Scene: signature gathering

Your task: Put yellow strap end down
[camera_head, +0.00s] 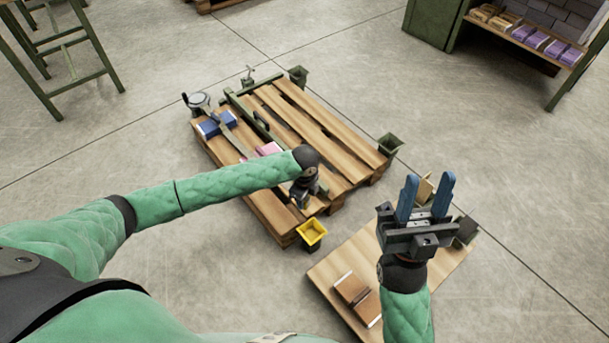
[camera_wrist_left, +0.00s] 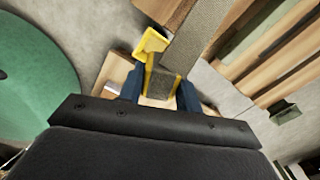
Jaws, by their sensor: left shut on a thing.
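My left gripper (camera_head: 301,194) hangs over the near edge of the large pallet, seen from behind in the head view. In the left wrist view its blue fingers (camera_wrist_left: 159,92) are shut on the yellow strap end (camera_wrist_left: 150,72), joined to a grey webbing strap (camera_wrist_left: 200,35). In the head view the strap (camera_head: 232,138) runs across the pallet, and its held end is hidden by my gripper and forearm.
A smaller board (camera_head: 333,268) with a brown book (camera_head: 357,297) lies below my right arm.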

